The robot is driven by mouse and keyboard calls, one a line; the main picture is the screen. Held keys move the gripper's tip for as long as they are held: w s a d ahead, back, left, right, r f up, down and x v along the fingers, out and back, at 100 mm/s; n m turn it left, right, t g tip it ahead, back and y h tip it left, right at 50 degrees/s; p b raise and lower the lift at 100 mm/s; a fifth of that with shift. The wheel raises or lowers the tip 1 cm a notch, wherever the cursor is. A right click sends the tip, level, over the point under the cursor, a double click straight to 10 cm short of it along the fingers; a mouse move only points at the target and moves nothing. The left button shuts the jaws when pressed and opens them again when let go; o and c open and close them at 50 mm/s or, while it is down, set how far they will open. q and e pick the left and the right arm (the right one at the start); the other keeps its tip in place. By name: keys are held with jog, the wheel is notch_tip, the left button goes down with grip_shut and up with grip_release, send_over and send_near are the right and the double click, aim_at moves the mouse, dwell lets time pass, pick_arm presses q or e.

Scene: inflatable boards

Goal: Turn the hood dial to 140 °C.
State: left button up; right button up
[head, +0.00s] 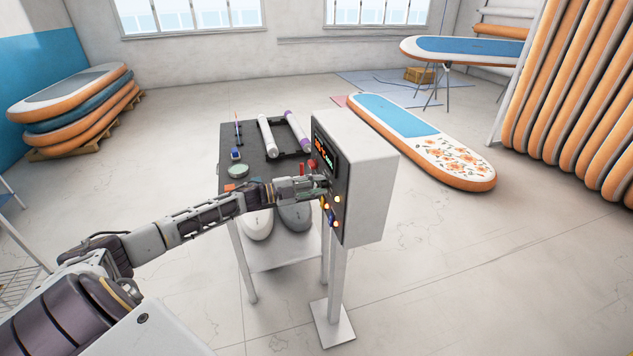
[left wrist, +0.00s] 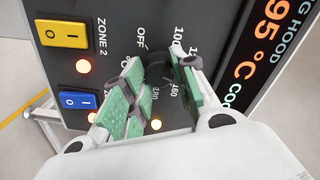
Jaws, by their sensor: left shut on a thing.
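The hood control box (head: 368,185) stands on a post, its dark panel facing left. In the left wrist view the black dial (left wrist: 157,66) sits on the panel among the marks OFF, 100, 160 and 180. My left gripper (head: 322,185) is at the panel. In the wrist view its green-padded fingers (left wrist: 157,84) are shut on the dial, one on each side. The dial's pointer is hidden or too dark to read. The lit display (left wrist: 270,45) reads 95 °C, with part of its text cut off. My right gripper is not in view.
A yellow switch (left wrist: 63,34) and a blue switch (left wrist: 79,100) with lit lamps sit left of the dial. A dark worktable (head: 262,168) with rolls and small tools stands behind my arm. A board (head: 420,140) lies on the floor behind the box. Front-right floor is clear.

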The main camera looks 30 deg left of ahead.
pick_arm(q)
jog(key=shift+n, duration=0.4)
jog(key=o, duration=1)
jog(key=shift+o, duration=0.2)
jog(key=shift+s+a, duration=0.1)
jog(key=shift+s, duration=0.05)
jog(key=v, duration=1.1)
jog(key=shift+s, duration=0.2)
dwell(0.6)
